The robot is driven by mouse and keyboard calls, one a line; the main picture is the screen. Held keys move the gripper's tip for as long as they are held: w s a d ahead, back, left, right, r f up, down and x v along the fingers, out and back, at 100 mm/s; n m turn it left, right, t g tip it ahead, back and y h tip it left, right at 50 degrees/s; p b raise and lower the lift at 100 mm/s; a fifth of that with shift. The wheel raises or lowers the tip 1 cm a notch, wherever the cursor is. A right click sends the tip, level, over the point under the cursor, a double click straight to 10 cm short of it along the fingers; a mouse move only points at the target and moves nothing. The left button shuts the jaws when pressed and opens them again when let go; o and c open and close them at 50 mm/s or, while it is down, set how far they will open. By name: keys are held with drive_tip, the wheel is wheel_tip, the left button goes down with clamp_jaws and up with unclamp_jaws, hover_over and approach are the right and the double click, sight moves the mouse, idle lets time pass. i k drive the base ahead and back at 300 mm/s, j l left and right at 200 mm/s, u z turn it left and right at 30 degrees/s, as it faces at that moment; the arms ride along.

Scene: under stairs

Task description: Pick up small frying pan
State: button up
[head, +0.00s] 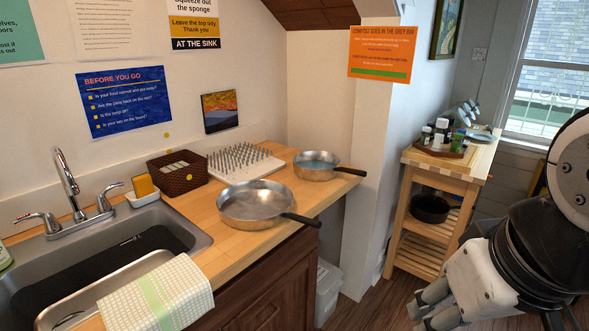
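The small frying pan (314,166) sits upright on the wooden counter near its far right end. It has silver metal sides, a bluish inside and a black handle pointing right past the counter's edge. A larger silver frying pan (254,204) stands in front of it to the left, its black handle pointing right. My gripper (434,308) is low at the bottom right, well away from both pans. Its grey fingers point left, and I cannot tell how far apart they are. I see nothing held in it.
A white spiked drying rack (243,164) and a brown basket (178,174) are behind the pans. The sink (100,262) and a checked towel (160,297) are left. A wooden trolley (447,160) with jars stands right. A grey bin (328,290) is below the counter's end.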

sight(308, 166)
drive_tip(key=i+u, duration=0.5)
drive_tip(key=i+l+u, duration=0.2)
drive_tip(key=i+u, duration=0.25)
drive_tip(key=i, duration=0.2)
